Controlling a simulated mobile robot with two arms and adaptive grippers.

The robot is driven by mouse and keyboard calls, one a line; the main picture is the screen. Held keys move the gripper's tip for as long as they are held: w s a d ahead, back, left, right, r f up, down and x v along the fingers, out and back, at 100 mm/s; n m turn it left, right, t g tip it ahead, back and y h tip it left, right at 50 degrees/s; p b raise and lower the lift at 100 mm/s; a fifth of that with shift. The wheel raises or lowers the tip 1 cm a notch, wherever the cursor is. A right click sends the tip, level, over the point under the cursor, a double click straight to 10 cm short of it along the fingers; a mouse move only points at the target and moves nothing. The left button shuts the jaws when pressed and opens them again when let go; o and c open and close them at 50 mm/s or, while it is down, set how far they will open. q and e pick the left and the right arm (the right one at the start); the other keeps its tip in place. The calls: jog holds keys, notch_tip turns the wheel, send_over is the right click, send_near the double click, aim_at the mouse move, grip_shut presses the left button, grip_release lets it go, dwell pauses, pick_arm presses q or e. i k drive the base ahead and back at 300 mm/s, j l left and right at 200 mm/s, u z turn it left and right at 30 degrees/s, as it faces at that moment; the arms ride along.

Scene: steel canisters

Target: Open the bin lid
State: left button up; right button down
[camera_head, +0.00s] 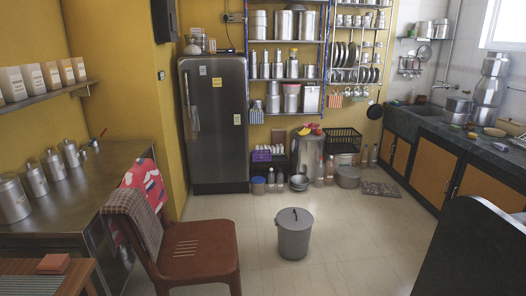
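A grey bin (293,240) stands upright on the tiled floor near the middle of the head view. Its round lid (294,218) sits on top and looks closed, with a dark handle at its centre. Neither of my grippers shows in the head view. Nothing touches the bin.
A brown chair (195,250) stands left of the bin, beside a steel counter (80,195). A fridge (214,120) and several pots stand along the back wall. A dark counter edge (470,245) juts in at the lower right. The floor around the bin is clear.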

aim_at(294, 219)
jog(key=i+z, duration=0.35)
jog(key=i, duration=0.4)
jog(key=i+j+z, duration=0.15)
jog(key=i+z, duration=0.2)
jog(key=i, duration=0.4)
jog(key=i+l+u, duration=0.1)
jog(key=i, duration=0.45)
jog(key=i+l+u, duration=0.15)
jog(key=i, duration=0.35)
